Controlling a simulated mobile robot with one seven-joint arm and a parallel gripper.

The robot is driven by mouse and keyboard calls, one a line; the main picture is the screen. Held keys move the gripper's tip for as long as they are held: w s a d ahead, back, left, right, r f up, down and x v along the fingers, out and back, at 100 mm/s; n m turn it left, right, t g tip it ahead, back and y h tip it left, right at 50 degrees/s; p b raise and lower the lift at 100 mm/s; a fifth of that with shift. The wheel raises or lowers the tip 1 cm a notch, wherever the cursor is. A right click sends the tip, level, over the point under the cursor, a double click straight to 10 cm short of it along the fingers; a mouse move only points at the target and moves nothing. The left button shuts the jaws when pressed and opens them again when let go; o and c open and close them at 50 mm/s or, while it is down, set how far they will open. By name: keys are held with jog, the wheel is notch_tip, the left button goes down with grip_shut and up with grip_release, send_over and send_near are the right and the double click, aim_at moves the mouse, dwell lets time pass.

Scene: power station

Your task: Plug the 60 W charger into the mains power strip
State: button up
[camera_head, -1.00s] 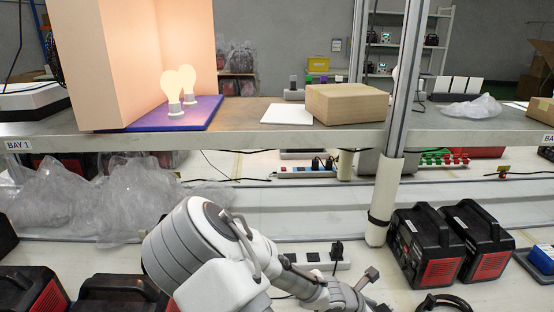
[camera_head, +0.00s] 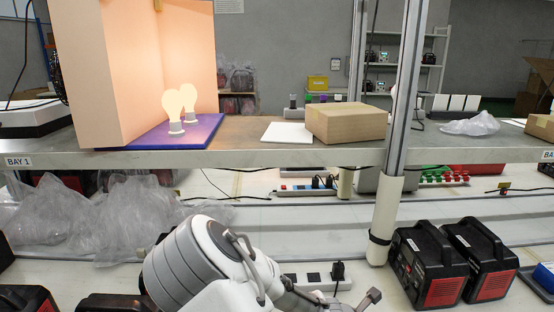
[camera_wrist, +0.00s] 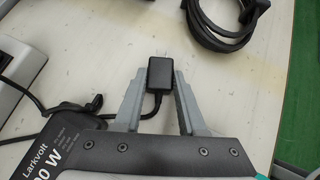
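My gripper (camera_wrist: 160,76) has its two grey fingertips on either side of a small black plug (camera_wrist: 160,72), and appears closed on it. A thin black cable runs from the plug down and left. A dark box (camera_wrist: 62,152) marked "Larkvolt" and a partly hidden "0 W" is at lower left of the wrist view; its full rating cannot be read. In the head view, a white power strip (camera_head: 300,279) lies on the lower surface, with a black plug (camera_head: 338,271) standing in its right end.
Black and red power units (camera_head: 427,262) stand at right. Another power strip (camera_head: 293,190) lies farther back. Clear plastic bags (camera_head: 100,215) fill the left. A post (camera_head: 383,220) rises right of the strip. A coiled black cable (camera_wrist: 228,25) lies ahead in the wrist view.

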grip_shut()
jog(key=shift+r+p, duration=2.6)
jog(key=shift+r, duration=0.4)
jog(key=w+a+r+n+t+y+p, duration=0.1)
jog(key=w+a+r+n+y, duration=0.1)
jog(key=r, duration=0.5)
jog(key=w+a+r+n+t+y+p, duration=0.1)
jog(key=w+a+r+n+t+y, duration=0.1)
jog(key=r, duration=0.5)
jog(key=w+a+r+n+t+y+p, duration=0.1)
jog(key=w+a+r+n+t, duration=0.1)
jog(key=a+r+n, duration=0.4)
jog(key=shift+w+a+r+y+p, duration=0.4)
jog(key=shift+w+r, duration=0.2)
jog(key=shift+w, duration=0.15)
jog(key=shift+d, duration=0.1)
